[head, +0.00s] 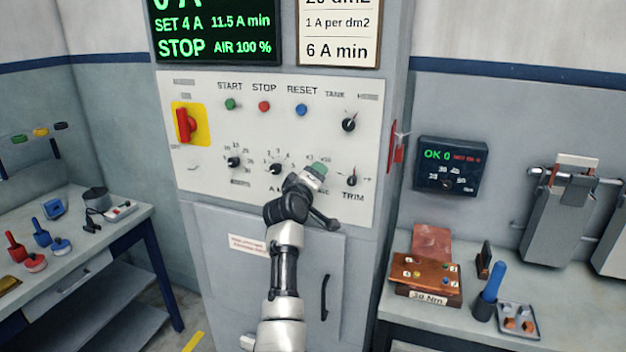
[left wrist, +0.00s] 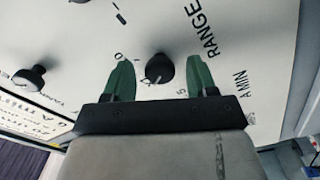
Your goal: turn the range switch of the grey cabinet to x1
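The grey cabinet (head: 222,222) stands in the middle of the head view, with a white control panel (head: 215,140) on its front. My left gripper (head: 317,170) is at the lower right of this panel and hides the range switch there. In the left wrist view, the range switch (left wrist: 159,68), a black round knob, sits between the green fingers of my left gripper (left wrist: 160,80), near the lettering RANGE. Both fingers stand apart from the knob, with a gap on each side. I cannot tell which mark its pointer is at. My right gripper is not in view.
Nearby on the panel are the middle knob (head: 275,168), the TRIM knob (head: 352,181), the TANK knob (head: 348,124) and a red switch handle (head: 185,125). A red part (head: 396,155) sticks out at the cabinet's right side. Benches with loose items stand on both sides.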

